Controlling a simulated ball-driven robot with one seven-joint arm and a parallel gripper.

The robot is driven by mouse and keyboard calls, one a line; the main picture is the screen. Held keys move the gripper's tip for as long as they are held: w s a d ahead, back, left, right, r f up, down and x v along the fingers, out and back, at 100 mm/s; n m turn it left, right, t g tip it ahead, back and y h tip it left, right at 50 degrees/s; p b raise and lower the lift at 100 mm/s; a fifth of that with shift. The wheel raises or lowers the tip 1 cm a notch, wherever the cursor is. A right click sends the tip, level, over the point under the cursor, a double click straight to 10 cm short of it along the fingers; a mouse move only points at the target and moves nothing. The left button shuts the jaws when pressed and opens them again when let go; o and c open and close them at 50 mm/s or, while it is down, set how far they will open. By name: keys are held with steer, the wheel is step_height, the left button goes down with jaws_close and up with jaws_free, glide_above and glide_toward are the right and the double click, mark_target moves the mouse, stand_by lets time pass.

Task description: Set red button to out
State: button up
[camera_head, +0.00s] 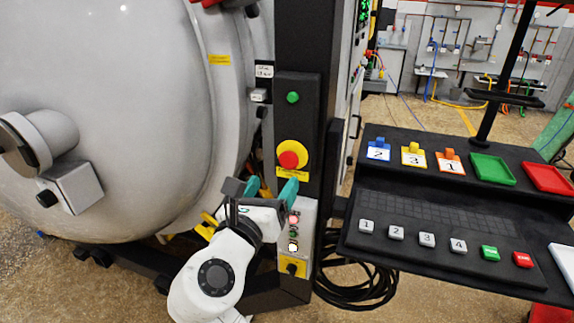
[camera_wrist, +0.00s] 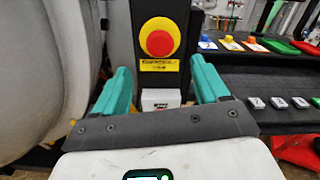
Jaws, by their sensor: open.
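The red button (camera_head: 288,160) sits on a round yellow base, above a yellow label, on the dark vertical post beside the furnace. In the wrist view the red button (camera_wrist: 159,43) is ahead, above and between the fingers. My gripper (camera_head: 270,187) is just below the button in the head view, with its teal fingers apart. In the wrist view my gripper (camera_wrist: 160,85) is open and empty, and no contact with the button shows. How far the button is pushed in or out cannot be told.
A green button (camera_head: 292,97) is higher on the post. A grey control box (camera_head: 306,215) with small lit buttons is below. The large furnace door (camera_head: 120,110) is at left. A black console (camera_head: 450,225) with numbered keys, tags and trays is at right. Black cables hang below.

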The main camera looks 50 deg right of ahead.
mark_target(287, 164)
steer(key=x, duration=0.8)
steer(key=shift+w+d+f, duration=0.1)
steer(key=shift+w+d, duration=0.05)
steer(key=shift+d, duration=0.25)
jaws_close()
